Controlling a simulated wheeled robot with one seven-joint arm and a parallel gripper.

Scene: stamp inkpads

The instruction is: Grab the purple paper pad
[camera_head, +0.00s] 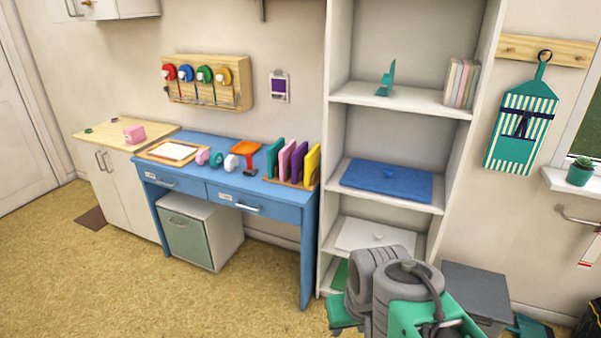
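The purple paper pad (298,164) stands upright in a row of coloured pads at the right end of the blue desk (225,190). It is between a pink pad (285,160) and a yellow pad (312,163). A teal pad (275,158) stands at the left end of the row. The lower edges of the pads sit in a low wooden holder (290,183). My grey and green arm shows at the bottom right, well apart from the pads. I cannot make out my gripper's fingers.
A tall white shelf (336,120) stands close on the right. The floor in front is clear.

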